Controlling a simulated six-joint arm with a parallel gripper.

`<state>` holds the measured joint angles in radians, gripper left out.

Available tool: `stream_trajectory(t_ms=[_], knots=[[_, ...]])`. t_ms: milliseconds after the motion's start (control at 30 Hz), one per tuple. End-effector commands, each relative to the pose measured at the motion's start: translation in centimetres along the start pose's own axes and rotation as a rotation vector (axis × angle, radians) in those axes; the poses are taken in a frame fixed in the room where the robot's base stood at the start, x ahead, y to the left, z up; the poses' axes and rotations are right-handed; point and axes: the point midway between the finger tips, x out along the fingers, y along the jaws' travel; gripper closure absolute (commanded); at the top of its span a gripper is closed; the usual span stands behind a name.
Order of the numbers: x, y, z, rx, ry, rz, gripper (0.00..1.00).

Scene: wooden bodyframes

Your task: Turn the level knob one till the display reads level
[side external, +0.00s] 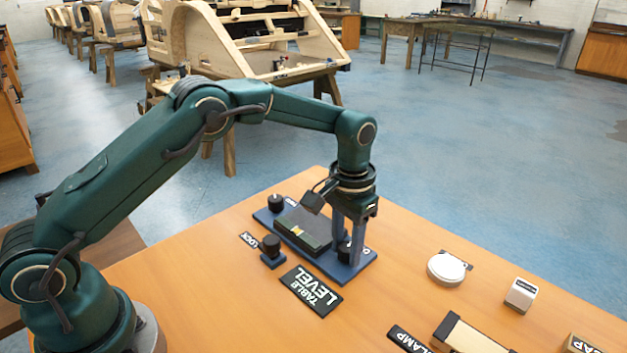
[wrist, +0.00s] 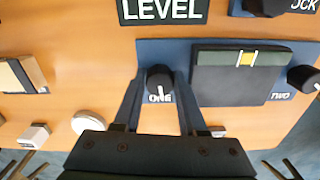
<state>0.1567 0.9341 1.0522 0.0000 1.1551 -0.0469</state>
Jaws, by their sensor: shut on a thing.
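The level knob one (wrist: 158,79) is a black round knob with a white pointer line, beside a label reading ONE, on the blue panel (wrist: 150,50). My gripper (wrist: 160,77) points down and is shut on this knob, one finger on each side. In the side view my gripper (side external: 350,255) stands over the panel's near right end and partly hides the knob. The display (wrist: 240,82) is a dark box with a green strip. A yellow mark (wrist: 246,59) sits near the middle of the strip; I cannot tell whether it is exactly centred.
Knob two (wrist: 304,78) is at the panel's other end. A lock knob (side external: 270,245) stands in front of the panel, near the TABLE LEVEL plate (side external: 311,291). A white round piece (side external: 447,268), a small white block (side external: 521,293) and a clamp part (side external: 465,335) lie to the right.

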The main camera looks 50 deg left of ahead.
Motion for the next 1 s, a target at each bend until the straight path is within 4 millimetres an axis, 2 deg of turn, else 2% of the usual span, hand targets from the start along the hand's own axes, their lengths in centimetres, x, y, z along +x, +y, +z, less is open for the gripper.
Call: stream_trajectory(t_ms=[67,100,467,800,1000], knots=[[-0.1,0.0,0.0,-0.001,0.000,0.000,1.00],[-0.1,0.0,0.0,-0.001,0.000,0.000,0.48],[-0.4,0.0,0.0,-0.002,0.002,0.000,0.46],[-4.5,0.0,-0.1,-0.002,0.003,0.000,0.46],[-5.2,0.0,0.0,-0.002,0.000,0.000,0.46]])
